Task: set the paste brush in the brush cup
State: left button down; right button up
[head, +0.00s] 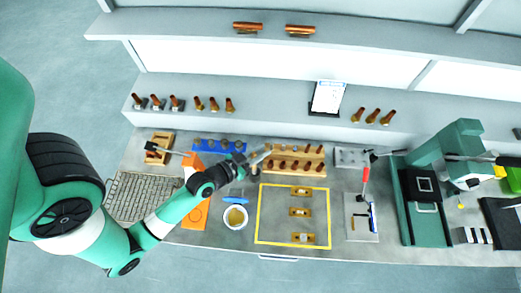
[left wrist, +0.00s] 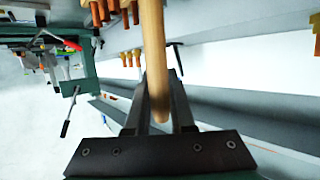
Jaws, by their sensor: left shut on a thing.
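My left gripper (head: 251,161) is shut on the paste brush, in the middle of the head view, above the bench beside the wooden rack. In the left wrist view the brush's pale wooden handle (left wrist: 153,60) runs between the gripper's two fingers (left wrist: 160,95). Its bristle end cannot be made out. A white round pot (head: 229,224) with tan contents stands below and left of the gripper, with a small blue piece (head: 235,199) just behind it. I cannot tell for sure which vessel is the brush cup. My right gripper is not in view.
A wooden rack (head: 270,173) with copper-brown pieces stands close right of the gripper, and a blue rack (head: 205,146) stands to the left. A yellow frame (head: 258,229) holds 3 small blocks. A green machine (head: 461,140) stands right.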

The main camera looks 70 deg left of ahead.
pick_arm(q)
notch_tip(320, 180, down, 5)
jog(key=b, duration=0.4)
jog(key=shift+f, duration=0.1)
jog(key=c, duration=0.7)
grip_release()
jog(key=s+d+b, duration=0.1)
jog(key=s+b, duration=0.1)
jog(key=s, duration=0.1)
jog(key=s+d+b, duration=0.1)
jog(key=s+b, duration=0.2)
jog(key=s+d+b, duration=0.1)
jog(key=s+b, duration=0.1)
jog(key=b, duration=0.1)
jog(key=shift+s+d, duration=0.2)
jog(key=shift+s, duration=0.2)
